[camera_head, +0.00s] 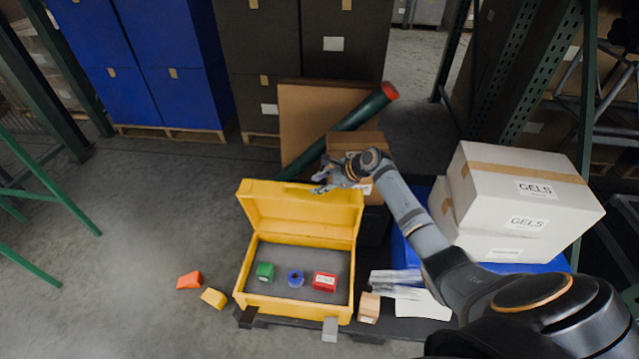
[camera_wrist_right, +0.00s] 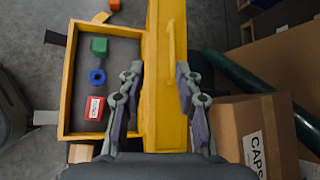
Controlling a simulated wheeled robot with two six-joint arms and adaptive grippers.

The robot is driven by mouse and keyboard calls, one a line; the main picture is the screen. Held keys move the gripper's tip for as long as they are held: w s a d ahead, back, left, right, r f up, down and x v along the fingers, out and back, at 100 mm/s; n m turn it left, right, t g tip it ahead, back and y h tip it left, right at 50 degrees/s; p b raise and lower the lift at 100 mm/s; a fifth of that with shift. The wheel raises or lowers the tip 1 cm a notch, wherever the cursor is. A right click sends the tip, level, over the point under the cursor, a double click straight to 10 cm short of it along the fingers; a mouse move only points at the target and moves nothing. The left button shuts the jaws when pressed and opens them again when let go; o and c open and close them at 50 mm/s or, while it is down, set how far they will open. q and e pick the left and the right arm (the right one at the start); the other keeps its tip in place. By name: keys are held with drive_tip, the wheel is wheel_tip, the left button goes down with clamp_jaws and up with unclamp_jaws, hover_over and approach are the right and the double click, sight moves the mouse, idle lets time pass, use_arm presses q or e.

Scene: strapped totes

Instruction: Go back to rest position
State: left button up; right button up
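My right gripper (camera_head: 324,182) is at the upper edge of the raised lid (camera_head: 300,212) of a yellow case. In the right wrist view my right gripper (camera_wrist_right: 160,82) is open, with the lid's yellow edge showing between its fingers. I cannot tell whether they touch it. The case (camera_head: 238,283) stands open; a green block (camera_head: 265,271), a blue ring-like piece (camera_head: 295,279) and a red labelled block (camera_head: 325,282) lie inside on its dark floor. My left gripper is not in view.
An orange block (camera_head: 190,280) and a yellow block (camera_head: 214,298) lie on the floor left of the case. White GELS boxes (camera_head: 525,190) stand at right. A green tube (camera_head: 345,128) leans behind the lid.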

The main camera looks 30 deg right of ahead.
idle(0.5)
drive_tip(key=s+d+f+n+g+h+p, duration=0.3)
drive_tip(key=s+f+n+h+p, duration=0.35)
drive_tip(key=s+f, duration=1.65)
drive_tip(key=s+a+f+n+g+p, duration=0.1)
drive_tip(key=s+f+n, duration=0.2)
drive_tip(key=s, duration=0.7)
drive_tip(key=s+a+f+n+g+p, duration=0.1)
drive_tip(key=s+f+n, duration=0.3)
drive_tip(key=s+n, duration=0.4)
drive_tip(key=s+a+f+n+g+p, duration=0.1)
drive_tip(key=s+a+f+n+p, duration=0.2)
drive_tip(key=s, duration=1)
drive_tip(key=n, duration=0.3)
drive_tip(key=shift+f, duration=0.2)
drive_tip(key=shift+a, duration=0.1)
